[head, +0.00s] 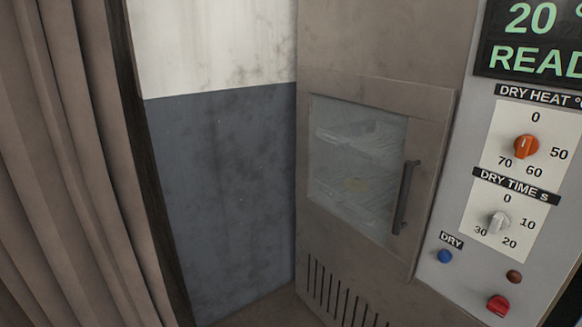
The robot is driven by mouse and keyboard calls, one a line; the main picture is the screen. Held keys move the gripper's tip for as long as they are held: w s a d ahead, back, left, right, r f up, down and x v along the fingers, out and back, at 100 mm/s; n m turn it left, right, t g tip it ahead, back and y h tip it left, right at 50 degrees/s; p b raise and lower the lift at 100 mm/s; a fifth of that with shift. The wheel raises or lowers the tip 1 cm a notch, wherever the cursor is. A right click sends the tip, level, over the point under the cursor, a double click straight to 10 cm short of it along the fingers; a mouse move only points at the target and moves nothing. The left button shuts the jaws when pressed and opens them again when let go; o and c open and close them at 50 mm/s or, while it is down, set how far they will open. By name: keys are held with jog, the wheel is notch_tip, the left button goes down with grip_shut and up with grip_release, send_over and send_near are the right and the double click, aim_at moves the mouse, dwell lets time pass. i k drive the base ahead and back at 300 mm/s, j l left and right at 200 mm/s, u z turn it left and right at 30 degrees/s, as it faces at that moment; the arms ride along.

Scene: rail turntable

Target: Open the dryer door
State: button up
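The dryer door (430,130) is in the head view, right of the middle. It has a brown-grey frame around a hazy glass pane (352,160) and looks shut. A dark vertical bar handle (405,197) is on the right side of the door. My gripper is not in view.
Right of the door is a control panel (461,215) with an orange heat knob (526,146), a grey time knob (499,222), a blue button (445,256) and a red button (498,305). A brown curtain (70,160) hangs at the left. Vent slots (340,298) lie below the door.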

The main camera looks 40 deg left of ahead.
aim_at(429, 109)
jog(key=u, duration=1.05)
jog(key=i+j, duration=0.1)
jog(key=j, duration=0.2)
jog(key=i+j, duration=0.15)
jog(key=j, duration=0.15)
